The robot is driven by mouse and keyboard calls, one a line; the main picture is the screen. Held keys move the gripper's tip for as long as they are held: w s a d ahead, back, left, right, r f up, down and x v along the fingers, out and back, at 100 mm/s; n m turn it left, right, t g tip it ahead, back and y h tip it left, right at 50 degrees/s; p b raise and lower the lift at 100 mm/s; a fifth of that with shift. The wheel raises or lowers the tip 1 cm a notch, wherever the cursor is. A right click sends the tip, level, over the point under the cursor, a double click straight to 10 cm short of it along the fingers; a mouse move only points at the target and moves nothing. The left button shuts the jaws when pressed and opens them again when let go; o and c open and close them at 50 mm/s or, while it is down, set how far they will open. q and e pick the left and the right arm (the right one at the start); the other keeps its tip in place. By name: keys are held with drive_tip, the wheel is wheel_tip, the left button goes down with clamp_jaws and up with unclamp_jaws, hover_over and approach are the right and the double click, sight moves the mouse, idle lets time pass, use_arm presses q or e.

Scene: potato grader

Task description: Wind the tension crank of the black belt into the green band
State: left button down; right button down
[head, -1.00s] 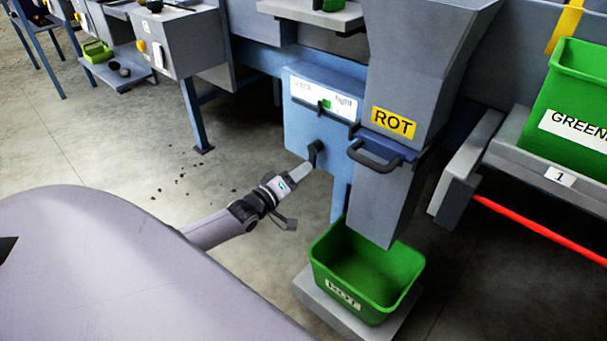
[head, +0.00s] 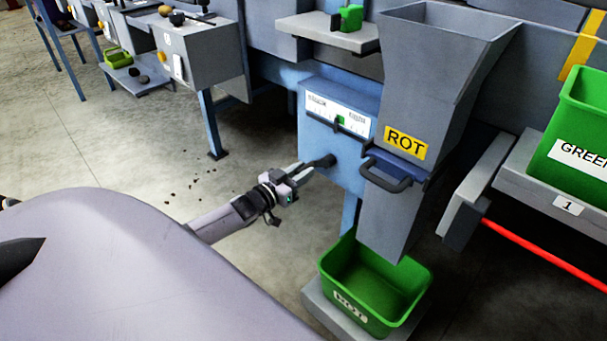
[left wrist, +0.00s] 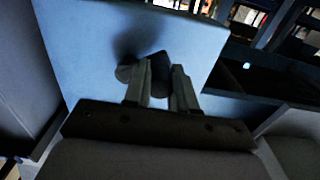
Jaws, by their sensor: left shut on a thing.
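The black tension crank (head: 326,160) sticks out from the front of a blue box (head: 332,140) under the gauge. My left gripper (head: 309,168) is shut on the crank's handle, reaching it from the left. In the left wrist view the dark crank (left wrist: 158,66) shows at the fingertips of the left gripper (left wrist: 161,82), against the pale blue plate. The white gauge (head: 322,108) above has a green band (head: 340,120) near its middle; its end lettering is blurred, and I cannot make out a pointer. My right gripper is not in view.
The grey ROT chute (head: 415,95) with a dark handle (head: 385,178) stands just right of the crank. A green ROT bin (head: 360,290) sits below it. Another green bin (head: 575,130) is at the right. Open floor (head: 110,165) lies left of my arm.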

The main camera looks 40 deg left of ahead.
use_arm(q)
drive_tip(key=shift+a+r+m+p, duration=0.3)
drive_tip(key=shift+r+m, duration=0.2)
drive_tip(key=shift+m, duration=0.5)
drive_tip(key=shift+r+m, duration=0.25)
drive_tip(key=shift+m, duration=0.35)
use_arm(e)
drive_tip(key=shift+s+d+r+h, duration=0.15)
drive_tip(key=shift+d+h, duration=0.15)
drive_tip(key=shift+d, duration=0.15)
use_arm(q)
drive_tip(key=c, duration=0.9)
unclamp_jaws()
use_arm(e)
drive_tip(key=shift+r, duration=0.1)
